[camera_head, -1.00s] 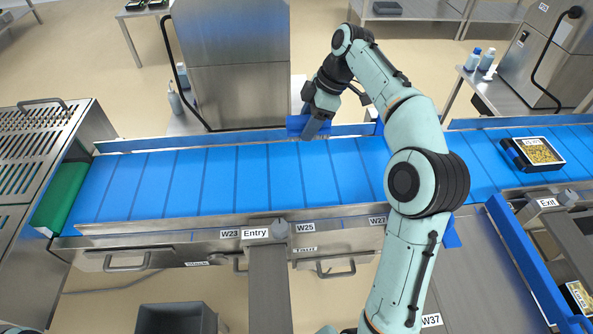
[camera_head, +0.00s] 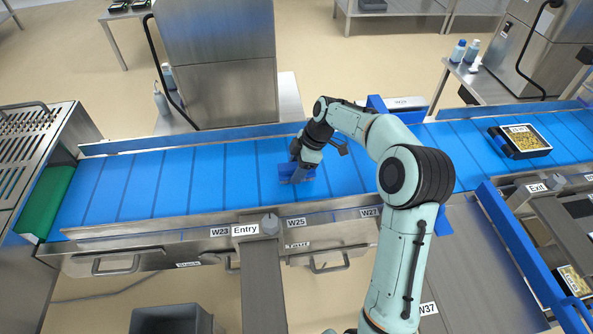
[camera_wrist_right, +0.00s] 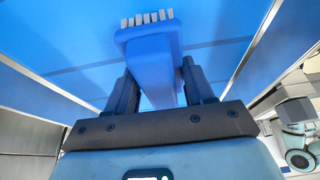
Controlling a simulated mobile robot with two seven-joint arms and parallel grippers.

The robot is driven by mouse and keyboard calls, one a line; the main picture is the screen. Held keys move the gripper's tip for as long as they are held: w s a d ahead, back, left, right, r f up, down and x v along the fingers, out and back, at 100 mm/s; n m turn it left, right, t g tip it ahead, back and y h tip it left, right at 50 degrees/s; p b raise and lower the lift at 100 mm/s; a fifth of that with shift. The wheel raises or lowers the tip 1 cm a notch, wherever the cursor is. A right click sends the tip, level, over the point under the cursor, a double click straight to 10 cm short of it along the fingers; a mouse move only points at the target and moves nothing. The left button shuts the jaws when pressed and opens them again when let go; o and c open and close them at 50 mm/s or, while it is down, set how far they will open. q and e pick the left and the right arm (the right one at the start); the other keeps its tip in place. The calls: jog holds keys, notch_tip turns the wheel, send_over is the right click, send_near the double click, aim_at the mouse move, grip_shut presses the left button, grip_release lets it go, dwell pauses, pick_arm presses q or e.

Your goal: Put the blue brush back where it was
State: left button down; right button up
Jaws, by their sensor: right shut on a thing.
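The blue brush (camera_wrist_right: 150,50) is held between the fingers of my right gripper (camera_wrist_right: 160,92), its white bristles at the top of the right wrist view. In the head view my right gripper (camera_head: 299,160) is over the blue belt (camera_head: 200,180), near the Entry and W25 labels, with the brush (camera_head: 296,172) under it. I cannot tell whether the brush touches the belt. My left gripper is not in view.
A metal rail with labels (camera_head: 245,230) runs along the belt's near side. A dark tray with yellow contents (camera_head: 528,138) sits on the belt at the right. A grey bin (camera_head: 172,320) stands at the bottom. The belt left of my gripper is clear.

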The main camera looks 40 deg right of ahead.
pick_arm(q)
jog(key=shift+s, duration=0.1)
pick_arm(e)
jog(key=shift+s+f, duration=0.1)
jog(key=shift+f, duration=0.45)
jog(key=shift+f, duration=0.1)
jog(key=o, duration=1.2)
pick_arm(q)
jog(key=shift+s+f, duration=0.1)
pick_arm(e)
jog(key=v, duration=1.1)
jog(key=shift+d+r+p, duration=0.1)
jog(key=shift+r+p, duration=0.25)
jog(key=shift+p, duration=0.05)
jog(key=shift+d+r, duration=0.1)
jog(key=shift+r, duration=0.15)
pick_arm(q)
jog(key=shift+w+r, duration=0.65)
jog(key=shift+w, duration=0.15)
